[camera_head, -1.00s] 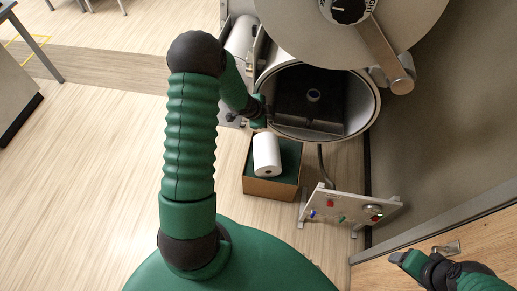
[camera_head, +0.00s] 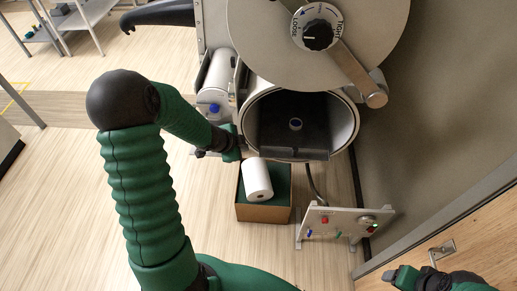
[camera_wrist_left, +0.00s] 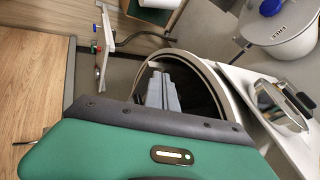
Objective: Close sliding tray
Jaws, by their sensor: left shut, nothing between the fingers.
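The sliding tray (camera_head: 270,130) is a dark, flat tray inside the round metal chamber (camera_head: 356,125) in the head view. Its front lip lies close to the chamber mouth.
The large round door (camera_head: 260,30) with a dial and handle hangs open above the chamber. A box (camera_head: 263,213) with a white roll (camera_head: 257,180) stands on the floor below. A small panel with coloured knobs (camera_head: 345,222) stands right of it. Open floor lies at left.

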